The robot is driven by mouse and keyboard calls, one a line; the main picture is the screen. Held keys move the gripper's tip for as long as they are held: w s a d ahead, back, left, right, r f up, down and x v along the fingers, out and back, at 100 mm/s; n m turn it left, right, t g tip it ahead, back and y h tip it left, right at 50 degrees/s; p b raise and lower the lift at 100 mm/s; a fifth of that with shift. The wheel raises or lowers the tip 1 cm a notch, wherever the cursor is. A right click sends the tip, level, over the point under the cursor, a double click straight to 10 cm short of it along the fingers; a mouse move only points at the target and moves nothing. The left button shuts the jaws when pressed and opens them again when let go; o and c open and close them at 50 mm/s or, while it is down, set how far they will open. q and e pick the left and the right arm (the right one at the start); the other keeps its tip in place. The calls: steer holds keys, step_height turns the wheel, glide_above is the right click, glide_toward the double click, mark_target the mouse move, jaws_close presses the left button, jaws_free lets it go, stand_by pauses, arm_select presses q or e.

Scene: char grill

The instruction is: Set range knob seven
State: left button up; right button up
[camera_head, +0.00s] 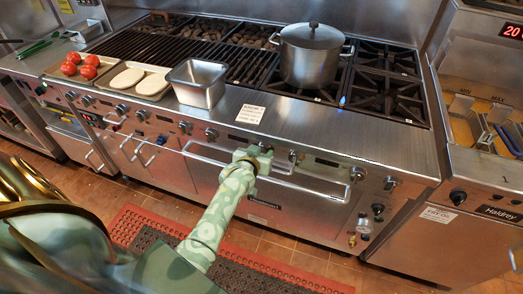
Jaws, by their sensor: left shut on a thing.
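The stainless steel range (330,135) runs across the view, with a row of round knobs along its front panel. My left gripper (257,156), at the end of a green patterned arm, is at this panel, shut on a range knob mostly hidden behind its fingers. One knob (211,134) shows to its left and another (293,156) just to its right. More knobs (357,174) sit farther right. I cannot read any knob's number or setting. My right gripper is not in view.
A lidded steel pot (311,55) stands on the burners. A metal pan (198,83), a tray of bread (146,83) and tomatoes (80,65) are on the front ledge. An oven handle (315,190) runs below the panel. A fryer (480,110) stands at right.

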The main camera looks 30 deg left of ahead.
arm_select(q)
steer(key=shift+a+r+n+h+p, duration=0.2)
steer(key=shift+n+h+p, duration=0.3)
steer(key=shift+p, duration=0.4)
steer(key=shift+s+a+f+n+t+h+b, duration=0.1)
steer(key=shift+f+n+t+h+b, duration=0.15)
steer(key=shift+n+h, duration=0.4)
steer(key=shift+a+f+n+t+h+b, duration=0.1)
steer(key=shift+n+t+h+b, duration=0.1)
steer(key=shift+n, duration=0.75)
steer(key=shift+s+a+f+n+t+h+b, duration=0.1)
steer(key=shift+f+n+t+h+b, duration=0.15)
steer(key=shift+n+h, duration=0.4)
steer(key=shift+r+n, duration=0.1)
steer(key=shift+n, duration=0.15)
steer(key=o, duration=1)
steer(key=shift+w, duration=0.1)
steer(key=shift+r, duration=0.1)
